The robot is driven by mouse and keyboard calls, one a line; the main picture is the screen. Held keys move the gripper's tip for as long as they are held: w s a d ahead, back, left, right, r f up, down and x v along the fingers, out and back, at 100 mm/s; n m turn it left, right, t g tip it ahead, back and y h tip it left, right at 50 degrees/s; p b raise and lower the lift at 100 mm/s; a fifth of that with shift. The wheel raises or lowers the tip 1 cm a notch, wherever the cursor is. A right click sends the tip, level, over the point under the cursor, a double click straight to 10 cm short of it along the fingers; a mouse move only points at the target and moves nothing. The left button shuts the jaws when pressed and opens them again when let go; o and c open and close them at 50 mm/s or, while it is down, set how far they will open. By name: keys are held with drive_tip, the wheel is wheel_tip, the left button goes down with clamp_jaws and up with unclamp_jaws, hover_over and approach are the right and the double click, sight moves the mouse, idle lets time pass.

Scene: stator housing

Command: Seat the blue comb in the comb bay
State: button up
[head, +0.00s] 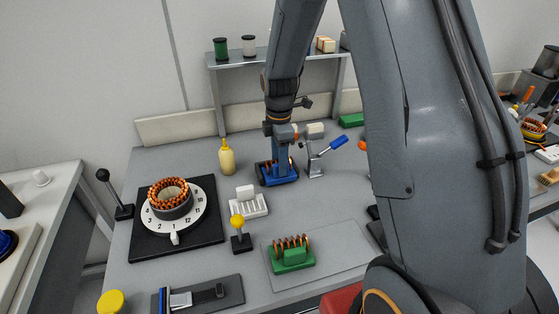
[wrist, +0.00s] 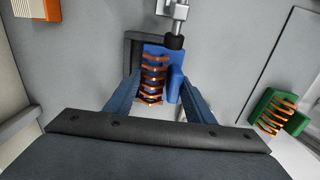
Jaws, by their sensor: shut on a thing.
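The blue comb (wrist: 176,72) carries a row of orange copper loops and lies between my fingers in the wrist view. My gripper (wrist: 158,80) is shut on it. A dark grey fixture wall (wrist: 133,52) borders the comb on its left and far side; it looks like the comb bay. A clamp's black tip (wrist: 174,42) is at the comb's far end. In the head view my gripper (head: 275,172) points down over the blue comb (head: 288,178), hiding part of it. I cannot tell how deep the comb sits.
A toggle clamp with a blue handle (head: 338,142) stands right of the comb. A green comb (head: 292,262) sits on a grey mat nearer the front. A yellow bottle (head: 227,160), white slotted block (head: 248,207), yellow-knobbed lever (head: 238,224) and numbered dial (head: 190,220) stand to the left.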

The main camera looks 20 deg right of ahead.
drive_tip(key=shift+w, duration=1)
idle(0.3)
drive_tip(key=o, duration=2.1)
drive_tip(key=shift+r, duration=0.15)
drive_tip(key=shift+r+p, duration=1)
drive_tip(key=shift+r, duration=0.6)
drive_tip(key=shift+r+b, duration=1.3)
drive_tip(key=shift+r, duration=2.6)
